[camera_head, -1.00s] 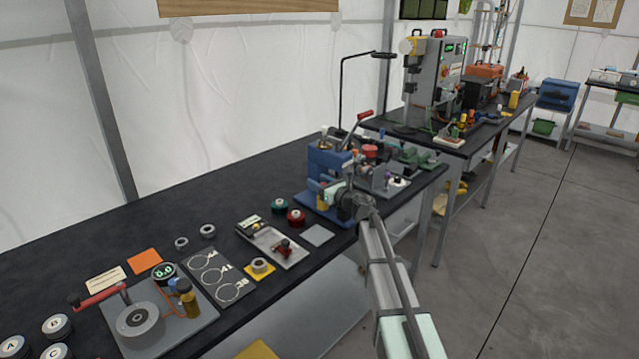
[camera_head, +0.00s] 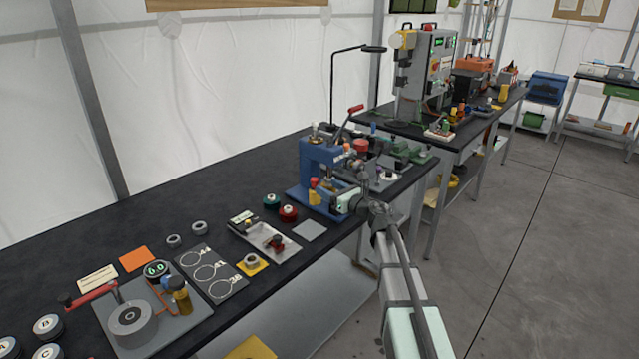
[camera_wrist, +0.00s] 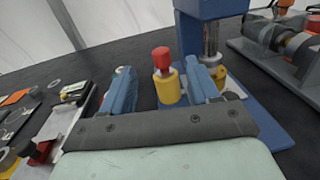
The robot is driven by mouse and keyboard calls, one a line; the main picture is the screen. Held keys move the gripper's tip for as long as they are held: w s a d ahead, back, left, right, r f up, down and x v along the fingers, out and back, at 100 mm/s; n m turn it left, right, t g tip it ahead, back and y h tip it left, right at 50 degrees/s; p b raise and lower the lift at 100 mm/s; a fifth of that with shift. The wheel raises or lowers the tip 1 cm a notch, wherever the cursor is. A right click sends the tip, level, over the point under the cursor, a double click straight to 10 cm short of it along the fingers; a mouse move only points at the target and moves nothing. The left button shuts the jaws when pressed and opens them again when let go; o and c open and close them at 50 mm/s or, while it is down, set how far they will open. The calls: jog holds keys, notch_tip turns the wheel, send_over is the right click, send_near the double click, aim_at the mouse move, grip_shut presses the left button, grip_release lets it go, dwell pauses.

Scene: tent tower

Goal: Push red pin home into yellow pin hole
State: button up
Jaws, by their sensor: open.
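The red pin (camera_wrist: 161,57) stands upright at the top of the yellow cylindrical piece (camera_wrist: 168,88). A narrower stem shows between the red head and the yellow body. The yellow piece also shows in the head view (camera_head: 314,197), at the front of the blue press (camera_head: 316,160). My gripper (camera_wrist: 157,68) is open, and its blue fingers stand on either side in the wrist view, with the red and yellow pieces between and beyond them. I cannot tell whether either finger touches them. In the head view my gripper (camera_head: 345,203) is just right of the yellow piece.
The blue press also rises close behind the right finger in the wrist view (camera_wrist: 213,10). A grey square plate (camera_head: 309,231) lies nearby. Open black bench lies behind.

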jog(key=shift+v, duration=2.2)
jog(key=shift+m, duration=0.3)
